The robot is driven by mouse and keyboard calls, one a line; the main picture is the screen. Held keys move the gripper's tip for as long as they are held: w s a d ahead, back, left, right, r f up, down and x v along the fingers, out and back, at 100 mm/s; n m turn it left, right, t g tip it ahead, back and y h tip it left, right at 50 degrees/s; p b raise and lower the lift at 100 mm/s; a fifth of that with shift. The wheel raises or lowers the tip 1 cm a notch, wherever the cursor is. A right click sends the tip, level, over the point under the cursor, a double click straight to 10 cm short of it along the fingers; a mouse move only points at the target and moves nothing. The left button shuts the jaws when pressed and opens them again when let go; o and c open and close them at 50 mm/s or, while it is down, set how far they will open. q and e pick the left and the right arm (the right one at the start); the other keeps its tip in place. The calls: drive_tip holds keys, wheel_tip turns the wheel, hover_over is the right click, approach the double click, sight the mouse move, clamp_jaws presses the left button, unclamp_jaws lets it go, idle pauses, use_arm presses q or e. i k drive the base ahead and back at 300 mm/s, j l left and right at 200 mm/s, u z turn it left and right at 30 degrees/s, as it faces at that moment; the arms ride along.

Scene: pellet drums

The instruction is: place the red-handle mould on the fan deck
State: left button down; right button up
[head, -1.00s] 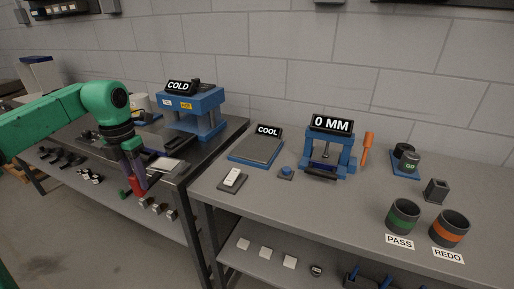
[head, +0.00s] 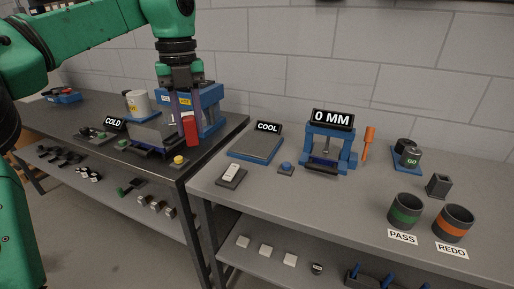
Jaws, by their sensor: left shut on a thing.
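The red-handle mould shows by its red handle (head: 190,131), which is upright in my left gripper (head: 185,115). The gripper is shut on it, in front of the blue press (head: 211,109) on the left bench. A grey plate lies just left of the handle; I cannot tell whether it is the mould's body or part of the bench equipment. The fan deck (head: 257,148), a blue-edged grey plate with a COOL sign, sits on the right bench, to the right of the gripper. Its top is bare. My right gripper is not in view.
A white switch (head: 231,174) and a blue button (head: 286,168) stand before the deck. The blue 0 MM gauge (head: 329,150) stands to its right. A yellow button (head: 179,160) is on the left bench's corner. PASS (head: 405,212) and REDO (head: 453,224) cups stand front right.

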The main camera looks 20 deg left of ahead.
sight(246, 145)
drive_tip(key=i, duration=1)
